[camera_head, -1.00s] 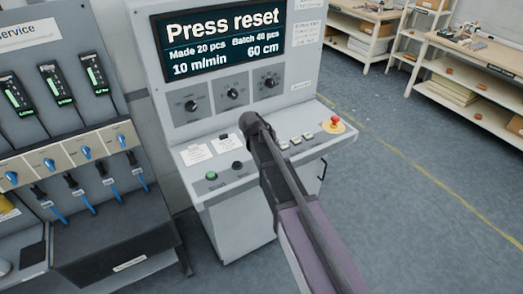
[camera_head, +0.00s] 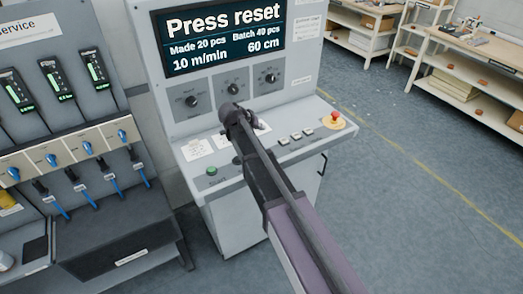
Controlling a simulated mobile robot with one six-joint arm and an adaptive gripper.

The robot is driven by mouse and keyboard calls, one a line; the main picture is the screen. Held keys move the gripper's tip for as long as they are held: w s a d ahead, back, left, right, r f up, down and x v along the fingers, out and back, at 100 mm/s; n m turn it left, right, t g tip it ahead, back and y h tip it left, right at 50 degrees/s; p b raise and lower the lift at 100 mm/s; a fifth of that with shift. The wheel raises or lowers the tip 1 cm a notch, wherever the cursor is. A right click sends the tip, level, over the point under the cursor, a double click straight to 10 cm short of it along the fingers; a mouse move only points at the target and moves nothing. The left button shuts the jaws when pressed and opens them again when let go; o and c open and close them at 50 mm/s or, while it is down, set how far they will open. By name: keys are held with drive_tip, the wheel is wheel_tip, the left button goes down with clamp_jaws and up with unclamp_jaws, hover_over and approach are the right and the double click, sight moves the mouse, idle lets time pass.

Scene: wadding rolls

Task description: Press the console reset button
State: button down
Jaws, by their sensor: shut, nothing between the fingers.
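The console (camera_head: 222,214) is a light grey cabinet with a sloped control shelf. Its screen (camera_head: 222,35) reads "Press reset". A green button (camera_head: 211,171) is at the left of the shelf. A red mushroom button (camera_head: 334,118) on a yellow base is at the right end. The button labels are too small to read, so I cannot tell which one is reset. My gripper (camera_head: 261,126) is shut and empty, above the back of the shelf. My arm hides the shelf's middle.
Three dark knobs (camera_head: 232,88) sit below the screen. A service panel (camera_head: 75,140) with blue-handled valves and hoses stands close on the left. Wooden shelving (camera_head: 460,85) is at the back right. The floor (camera_head: 400,190) right of the console is clear.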

drive_tip(key=shift+f+b, duration=3.85)
drive_tip(key=shift+f, duration=0.3)
drive_tip(key=shift+f+b, duration=0.85)
drive_tip(key=shift+b, duration=0.1)
drive_tip(key=shift+r, duration=0.2)
drive_tip(key=shift+r+p, duration=0.7)
drive_tip(key=shift+p, duration=0.15)
drive_tip(key=shift+r+p, duration=2.5)
drive_tip(key=shift+p, duration=0.05)
